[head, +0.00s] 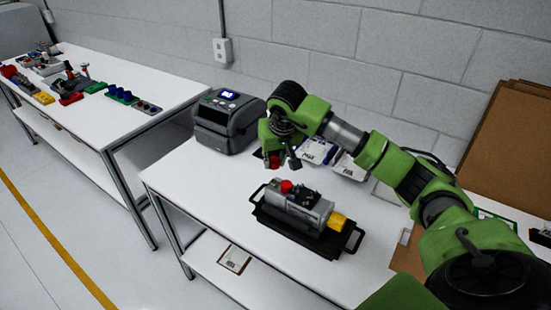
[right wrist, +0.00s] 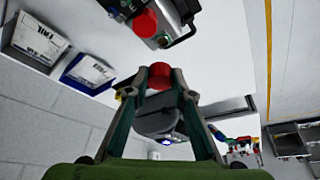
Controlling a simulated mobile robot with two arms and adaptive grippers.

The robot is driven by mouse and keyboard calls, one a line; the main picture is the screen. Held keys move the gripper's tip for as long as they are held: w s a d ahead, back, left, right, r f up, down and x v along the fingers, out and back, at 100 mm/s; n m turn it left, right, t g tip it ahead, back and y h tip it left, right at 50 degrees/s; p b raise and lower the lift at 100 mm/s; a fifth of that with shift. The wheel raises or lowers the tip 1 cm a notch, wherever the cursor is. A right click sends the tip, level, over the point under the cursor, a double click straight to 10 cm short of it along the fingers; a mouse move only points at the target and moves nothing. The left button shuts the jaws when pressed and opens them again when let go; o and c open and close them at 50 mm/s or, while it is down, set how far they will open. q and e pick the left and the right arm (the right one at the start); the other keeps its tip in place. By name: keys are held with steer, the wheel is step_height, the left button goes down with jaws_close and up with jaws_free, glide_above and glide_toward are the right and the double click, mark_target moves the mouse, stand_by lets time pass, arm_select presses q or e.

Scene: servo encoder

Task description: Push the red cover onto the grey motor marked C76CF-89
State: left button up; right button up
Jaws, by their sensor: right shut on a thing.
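My right gripper (head: 281,160) is shut on a red cover (head: 274,161) and holds it above the table, behind the motor. In the right wrist view the red cover (right wrist: 160,72) sits between the fingertips (right wrist: 160,80). The grey motor (head: 302,208) lies in a black tray (head: 262,217) with handles. The motor's marking is not legible. My left gripper is out of view.
A grey label printer (head: 228,121) stands at the table's back left. White boxes (head: 318,151) lie behind the motor, near my right arm. Brown cardboard (head: 510,140) leans at the right. A second table (head: 110,80) at the left holds coloured parts. The white tabletop (head: 215,175) left of the tray is clear.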

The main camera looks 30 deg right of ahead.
mark_target(274, 182)
step_height(274, 182, down, 2)
steer(key=shift+s+a+f+b, duration=0.1)
steer(key=shift+a+b, duration=0.05)
steer(key=shift+b, duration=0.45)
step_height(274, 182, down, 2)
steer(key=shift+f+b, duration=0.1)
steer(key=shift+b, duration=0.55)
steer(key=shift+f+b, duration=0.55)
steer(key=shift+f+b, duration=0.65)
steer(key=shift+b, duration=0.15)
stand_by(1.1)
steer(key=o, duration=0.7)
steer(key=shift+f, duration=0.1)
steer(key=shift+o, duration=0.2)
steer(key=v, duration=1.2)
